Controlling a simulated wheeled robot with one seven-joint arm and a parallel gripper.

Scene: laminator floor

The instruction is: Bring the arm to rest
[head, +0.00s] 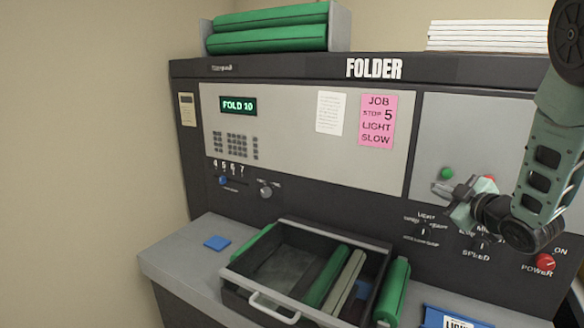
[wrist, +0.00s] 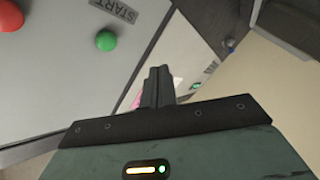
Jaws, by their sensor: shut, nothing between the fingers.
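My arm (head: 547,155) comes in from the right side of the head view, in front of the folder machine. My gripper (head: 447,189) points left, close to the machine's right panel beside the green button (head: 446,173). In the wrist view my gripper (wrist: 158,86) has its two fingers together with nothing between them. The green button (wrist: 106,41) with the START label (wrist: 115,10) and a red button (wrist: 10,15) show on the panel to the left of the fingers. I cannot tell whether the gripper touches the panel.
The folder machine (head: 300,182) has a display reading FOLD 10 (head: 238,106) and a pink note (head: 377,120). A dark tray (head: 250,298) with green and grey bars stands on the grey ledge (head: 180,255). A red POWER knob (head: 545,262) is below my arm.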

